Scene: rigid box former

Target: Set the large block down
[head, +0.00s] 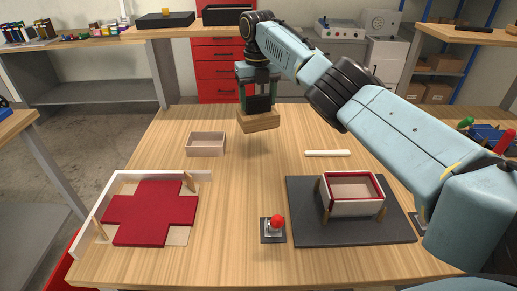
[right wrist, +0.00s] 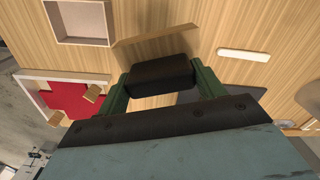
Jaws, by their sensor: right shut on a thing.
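The large block (head: 259,122) is a light brown wooden block near the far middle of the table. It also shows in the right wrist view (right wrist: 155,46), just beyond my green fingers. My right gripper (head: 258,105) points down and is shut on this block, with a dark part between the fingers directly above the wood. The block appears to be held above the table top; I cannot tell the exact gap. My left gripper is not in view.
An open wooden tray (head: 206,145) stands left of the block. A red cross-shaped sheet (head: 150,212) lies in a white-edged corner frame at front left. A red-rimmed box (head: 353,207) stands on a dark mat (head: 300,225). A red button (head: 277,221) and white bar (head: 327,153) are nearby.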

